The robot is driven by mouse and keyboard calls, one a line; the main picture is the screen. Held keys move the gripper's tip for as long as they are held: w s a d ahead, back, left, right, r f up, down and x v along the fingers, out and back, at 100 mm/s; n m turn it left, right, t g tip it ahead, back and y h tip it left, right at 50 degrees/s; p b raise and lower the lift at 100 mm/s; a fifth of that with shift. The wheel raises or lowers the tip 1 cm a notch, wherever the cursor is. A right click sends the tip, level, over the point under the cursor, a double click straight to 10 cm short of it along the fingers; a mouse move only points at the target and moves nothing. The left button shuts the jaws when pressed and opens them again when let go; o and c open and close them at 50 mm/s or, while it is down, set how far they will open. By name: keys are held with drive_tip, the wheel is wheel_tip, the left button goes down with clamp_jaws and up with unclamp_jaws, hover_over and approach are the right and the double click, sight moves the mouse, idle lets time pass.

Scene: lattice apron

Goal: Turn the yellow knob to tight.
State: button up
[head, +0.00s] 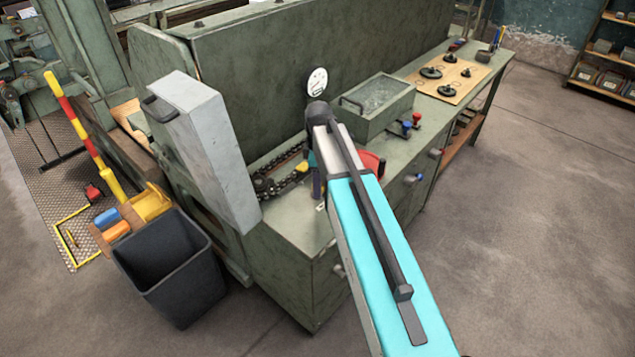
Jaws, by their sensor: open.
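A small yellow part (302,167), which looks like the yellow knob, shows beside the chain on the green machine's bench top. My arm covers its right side, and its turn position cannot be read. My gripper (319,198) hangs below the end of my arm, just right of and in front of the yellow part. It is open, with little of its fingers visible. Whether it touches the yellow part cannot be told. A round white gauge (317,81) is on the machine's upright panel behind; its reading is too small to tell.
A dark chain (275,180) lies left of my gripper. A grey hinged cover (205,150) stands open at the left. A red round part (371,163) is partly behind my arm. A black bin (170,265) is on the floor.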

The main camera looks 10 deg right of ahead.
drive_tip(key=shift+r, duration=0.2)
wheel_tip(320, 180, up, 13)
drive_tip(key=b, duration=0.2)
drive_tip(key=shift+r+b, duration=0.2)
drive_tip(key=shift+b, duration=0.15)
idle(0.3)
drive_tip(key=shift+r, duration=0.1)
idle(0.4)
